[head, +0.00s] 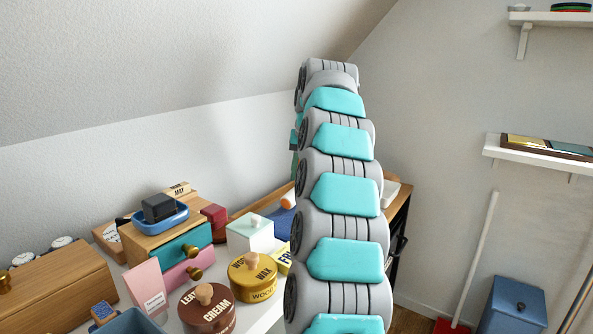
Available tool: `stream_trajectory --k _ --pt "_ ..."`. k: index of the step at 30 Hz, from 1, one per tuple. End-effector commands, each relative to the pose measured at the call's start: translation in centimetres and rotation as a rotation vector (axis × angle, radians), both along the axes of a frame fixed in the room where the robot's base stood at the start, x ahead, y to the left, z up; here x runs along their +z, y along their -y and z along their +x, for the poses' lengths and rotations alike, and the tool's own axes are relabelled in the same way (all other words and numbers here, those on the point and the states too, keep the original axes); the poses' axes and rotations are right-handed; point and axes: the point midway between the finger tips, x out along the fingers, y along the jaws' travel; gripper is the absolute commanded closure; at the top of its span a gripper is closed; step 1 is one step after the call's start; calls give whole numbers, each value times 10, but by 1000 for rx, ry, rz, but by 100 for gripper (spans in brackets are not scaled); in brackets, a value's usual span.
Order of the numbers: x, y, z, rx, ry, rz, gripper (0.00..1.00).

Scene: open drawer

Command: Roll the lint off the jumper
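I cannot make out a jumper or a lint roller for certain. A dark blue patch (281,219) with a small orange-and-white piece (288,200) above it shows at the left edge of my arm. Most of it is hidden behind the arm, and I cannot tell what it is. My grey and teal arm rises through the middle of the head view and covers much of the surface behind it. My gripper is not visible.
A leather cream tin (208,312), a wood wax tin (253,283), a pale lidded box (250,235) and a small drawer unit (166,238) crowd the white surface left of my arm. A blue bin (514,307) stands at right. Wall shelves (540,154) hang above.

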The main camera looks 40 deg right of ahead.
Motion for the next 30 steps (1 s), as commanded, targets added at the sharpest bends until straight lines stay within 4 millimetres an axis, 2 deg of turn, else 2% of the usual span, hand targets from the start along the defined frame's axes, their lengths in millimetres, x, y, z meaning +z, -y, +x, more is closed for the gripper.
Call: stream_trajectory --k 30 --pt "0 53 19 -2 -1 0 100"
